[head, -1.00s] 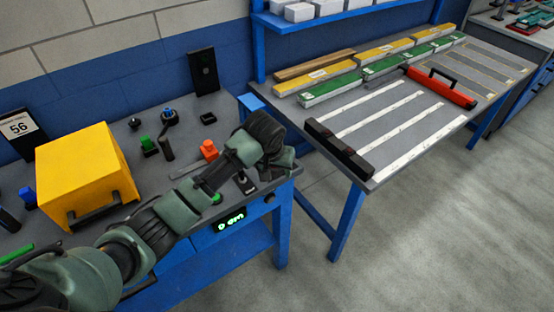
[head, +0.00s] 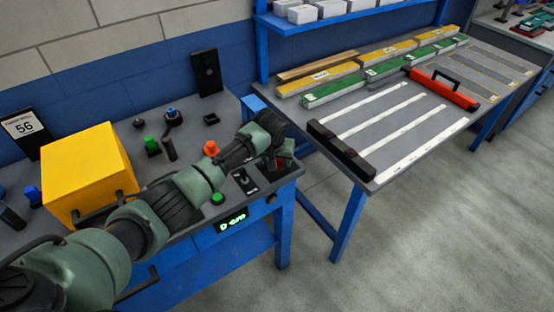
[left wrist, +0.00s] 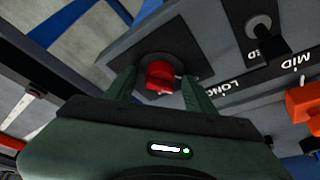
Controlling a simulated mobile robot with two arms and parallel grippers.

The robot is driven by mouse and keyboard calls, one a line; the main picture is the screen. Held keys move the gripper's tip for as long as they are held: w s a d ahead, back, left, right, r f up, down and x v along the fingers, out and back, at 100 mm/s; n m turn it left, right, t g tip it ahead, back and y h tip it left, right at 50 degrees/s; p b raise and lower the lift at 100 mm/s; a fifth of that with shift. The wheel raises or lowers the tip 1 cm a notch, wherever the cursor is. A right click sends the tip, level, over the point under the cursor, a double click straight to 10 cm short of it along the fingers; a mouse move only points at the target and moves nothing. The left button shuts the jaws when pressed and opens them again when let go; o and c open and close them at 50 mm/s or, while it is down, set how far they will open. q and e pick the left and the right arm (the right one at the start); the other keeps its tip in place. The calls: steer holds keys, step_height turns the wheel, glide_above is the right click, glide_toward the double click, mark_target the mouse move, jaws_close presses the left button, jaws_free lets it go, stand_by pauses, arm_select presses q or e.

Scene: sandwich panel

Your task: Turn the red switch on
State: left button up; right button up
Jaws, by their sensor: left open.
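The red switch (left wrist: 160,75) is a red knob on a dark square plate in the left wrist view. My left gripper (left wrist: 158,82) is open, with one green finger on each side of the red knob. I cannot tell whether either finger touches it. In the head view my left gripper (head: 281,152) is over the right end of the grey panel bench (head: 100,232) and hides most of the switch. My right gripper is not in view.
A black toggle (left wrist: 265,32) and an orange control (left wrist: 302,102) are close by on the panel. A yellow box (head: 85,175) and a green button (head: 217,198) are on the bench. A second table (head: 400,160) with strips stands to the right.

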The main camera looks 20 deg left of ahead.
arm_select(q)
steer(key=shift+c, duration=0.3)
jaws_close()
